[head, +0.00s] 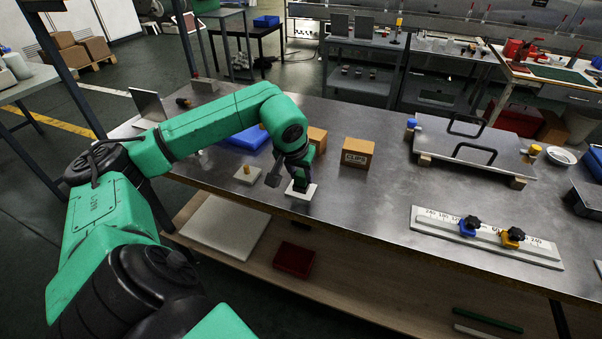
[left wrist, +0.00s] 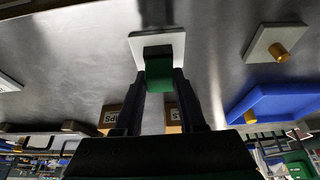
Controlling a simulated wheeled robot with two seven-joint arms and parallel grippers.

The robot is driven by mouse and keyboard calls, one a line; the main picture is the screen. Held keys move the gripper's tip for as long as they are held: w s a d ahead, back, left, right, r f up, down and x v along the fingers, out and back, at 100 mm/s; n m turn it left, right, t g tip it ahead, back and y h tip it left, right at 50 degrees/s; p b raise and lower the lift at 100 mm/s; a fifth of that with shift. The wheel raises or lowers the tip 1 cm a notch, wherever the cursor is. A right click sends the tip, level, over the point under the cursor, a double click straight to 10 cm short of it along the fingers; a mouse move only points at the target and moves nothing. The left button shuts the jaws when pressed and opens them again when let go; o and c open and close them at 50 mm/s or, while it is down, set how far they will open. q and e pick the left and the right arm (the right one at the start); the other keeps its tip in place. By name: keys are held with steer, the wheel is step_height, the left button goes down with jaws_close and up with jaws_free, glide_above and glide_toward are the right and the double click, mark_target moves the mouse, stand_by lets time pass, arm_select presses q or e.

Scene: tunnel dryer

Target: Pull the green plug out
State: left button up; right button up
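The green plug (left wrist: 159,72) stands at a white square plate (left wrist: 176,42) in the left wrist view. In the head view the white plate (head: 311,194) lies on the steel bench near its front edge. My left gripper (head: 292,182) reaches down over the plate. Its two dark fingers lie close against both sides of the plug in the left wrist view, with no clear gap. The plug's lower end, at the plate, is in dark shade. In the head view the gripper largely hides the plug. My right gripper is not in view.
A pale block with a brass peg (head: 247,174) and a blue tray (head: 247,138) lie left of the plate. Two orange cartons (head: 357,152) stand behind and right. A plate with black handles (head: 480,150) and a scale rail (head: 486,238) lie right. The bench between is clear.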

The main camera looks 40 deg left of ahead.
mark_target(301, 173)
arm_select(q)
jaws_close()
steer(key=shift+r+p, duration=0.55)
steer(key=shift+r, duration=0.1)
stand_by(0.4)
steer(key=shift+r+p, duration=0.75)
steer(key=shift+r, duration=0.1)
step_height(301, 173, up, 5)
steer(key=p, duration=0.4)
steer(key=shift+f, duration=0.25)
